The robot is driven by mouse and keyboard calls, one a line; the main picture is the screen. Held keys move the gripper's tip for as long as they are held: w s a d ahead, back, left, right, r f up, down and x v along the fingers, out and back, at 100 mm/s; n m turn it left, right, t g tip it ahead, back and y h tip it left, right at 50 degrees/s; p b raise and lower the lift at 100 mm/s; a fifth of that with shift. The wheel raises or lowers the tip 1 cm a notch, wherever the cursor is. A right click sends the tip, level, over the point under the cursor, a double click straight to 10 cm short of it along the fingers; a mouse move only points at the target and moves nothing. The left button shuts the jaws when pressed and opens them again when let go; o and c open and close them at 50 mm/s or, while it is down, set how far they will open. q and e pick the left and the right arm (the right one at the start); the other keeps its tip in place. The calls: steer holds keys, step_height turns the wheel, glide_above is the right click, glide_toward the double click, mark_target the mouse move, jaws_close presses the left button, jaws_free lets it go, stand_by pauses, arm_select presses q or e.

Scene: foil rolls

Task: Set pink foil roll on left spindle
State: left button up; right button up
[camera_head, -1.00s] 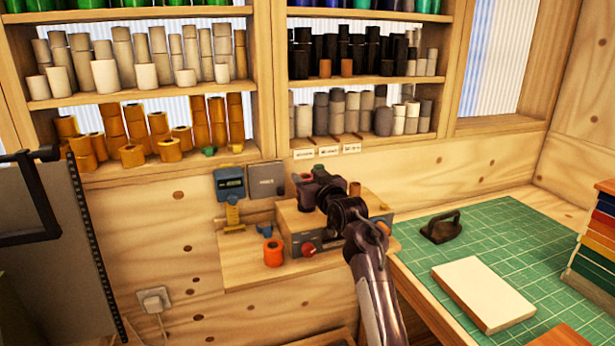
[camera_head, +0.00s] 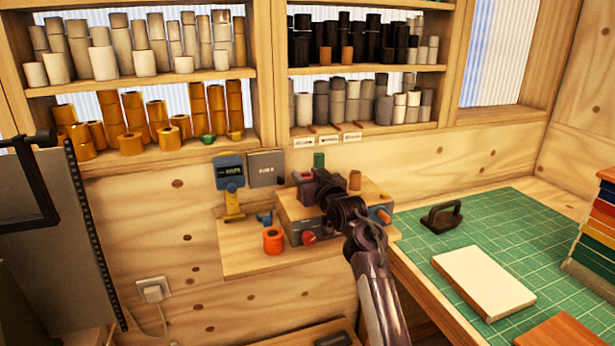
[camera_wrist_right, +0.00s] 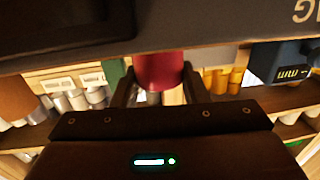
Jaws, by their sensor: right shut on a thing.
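My right gripper (camera_head: 318,186) is over the wooden block on the small bench below the shelves. In the right wrist view it (camera_wrist_right: 158,88) is shut on a dark pink foil roll (camera_wrist_right: 160,70), held between the two fingers. The roll is mostly hidden by the gripper in the head view. A green roll (camera_head: 319,160) stands just behind the gripper, and a green shape (camera_wrist_right: 115,72) shows beside the pink roll in the wrist view. I cannot make out the left spindle; the gripper and arm cover that area. My left gripper is not in view.
Shelves of rolls rise behind. A green cutting mat (camera_head: 480,222) with a white slab (camera_head: 483,283) lies right.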

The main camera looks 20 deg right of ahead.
steer(key=o, duration=1.1)
steer(key=shift+s, duration=0.15)
steer(key=shift+s+d+f, duration=0.1)
steer(key=shift+s+f, duration=0.05)
steer(key=shift+s, duration=0.15)
steer(key=s, duration=0.2)
steer(key=s+b, duration=0.1)
steer(key=s, duration=0.1)
steer(key=s+d+b, duration=0.1)
steer(key=s, duration=0.2)
